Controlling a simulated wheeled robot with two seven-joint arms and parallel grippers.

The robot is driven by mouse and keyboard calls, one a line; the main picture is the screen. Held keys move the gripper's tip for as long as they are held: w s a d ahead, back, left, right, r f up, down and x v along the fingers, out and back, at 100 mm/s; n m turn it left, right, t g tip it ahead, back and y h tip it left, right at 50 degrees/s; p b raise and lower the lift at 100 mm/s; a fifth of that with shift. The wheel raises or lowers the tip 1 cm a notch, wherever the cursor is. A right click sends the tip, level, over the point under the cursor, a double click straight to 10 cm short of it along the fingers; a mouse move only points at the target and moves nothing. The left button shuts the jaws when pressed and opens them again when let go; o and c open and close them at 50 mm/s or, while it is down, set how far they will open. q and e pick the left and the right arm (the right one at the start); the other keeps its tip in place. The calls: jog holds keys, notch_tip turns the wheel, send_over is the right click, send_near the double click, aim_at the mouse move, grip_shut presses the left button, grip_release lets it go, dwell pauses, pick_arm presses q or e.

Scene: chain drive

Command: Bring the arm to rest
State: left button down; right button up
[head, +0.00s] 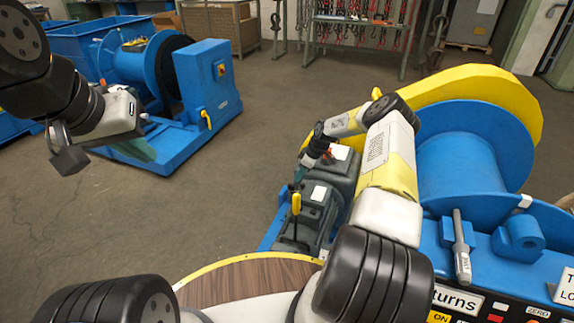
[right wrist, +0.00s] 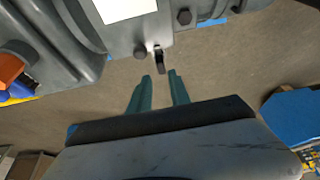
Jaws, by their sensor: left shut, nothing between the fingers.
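My left gripper (head: 140,150) hangs at the left of the head view over the floor, in front of a blue winch. Its greenish fingers are together and hold nothing. My right arm reaches forward over the drive in the head view, with its gripper (head: 298,180) beside the grey motor and gear housing (head: 322,200). In the right wrist view the right gripper (right wrist: 159,76) has two teal fingers apart with nothing between them. A small black lever or tab (right wrist: 160,62) on the grey housing (right wrist: 130,40) lies just beyond the fingertips; contact cannot be told.
A yellow-handled lever (head: 296,204) stands by the motor. A yellow guard (head: 480,80) and blue drum (head: 465,165) stand right of my right arm. A blue winch (head: 205,90) stands back left. Floor between is clear.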

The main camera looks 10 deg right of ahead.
jog(key=shift+r, duration=0.15)
jog(key=s+a+r+m+h, duration=0.15)
jog(key=s+r, duration=0.25)
jog(key=r, duration=0.8)
jog(key=s+a+r, duration=0.3)
jog(key=s+r, duration=0.1)
jog(key=r, duration=0.7)
jog(key=s+a+r+m+h, duration=0.1)
jog(key=s+a+r, duration=0.2)
jog(key=r, duration=0.9)
jog(key=s+a+r+m+t, duration=0.1)
jog(key=s+r+m, duration=0.1)
jog(key=s+r, duration=0.55)
jog(key=s+a+r+m+t, duration=0.1)
jog(key=s+r+m, duration=0.25)
jog(key=s, duration=0.65)
jog(key=s+a+m+t+y, duration=0.1)
jog(key=s+m, duration=0.1)
jog(key=s, duration=1.1)
jog(key=shift+s+a+r+m+t, duration=0.2)
jog(key=shift+s+r+m+t, duration=0.1)
jog(key=shift+s+m+t, duration=0.1)
